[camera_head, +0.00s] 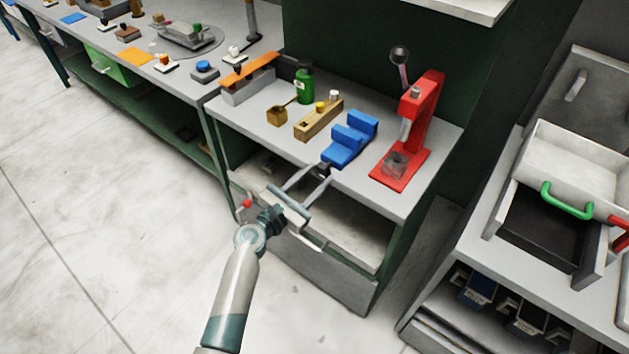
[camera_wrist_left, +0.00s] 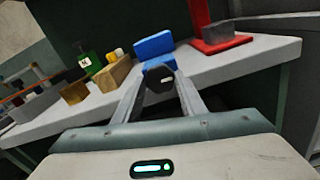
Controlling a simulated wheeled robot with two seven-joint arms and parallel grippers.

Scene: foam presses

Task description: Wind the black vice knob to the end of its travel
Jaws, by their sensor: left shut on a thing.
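The blue vice (camera_head: 350,138) stands on the grey bench near its front edge, and its blue jaws also show in the left wrist view (camera_wrist_left: 154,46). Its black knob (camera_head: 322,170) faces the front edge; in the left wrist view the knob (camera_wrist_left: 159,77) is a dark round piece with a pale mark on its face. My left gripper (camera_head: 312,173) reaches in from the front and is shut on the knob, one finger on each side; it also shows in the left wrist view (camera_wrist_left: 159,84). The vice's screw is hidden. My right gripper is not in view.
A red press (camera_head: 408,130) stands right of the vice. A wooden block with a yellow knob (camera_head: 318,120), a green bottle (camera_head: 305,85) and a small wooden box (camera_head: 277,115) stand left. A white drawer with a green handle (camera_head: 570,165) is at the far right.

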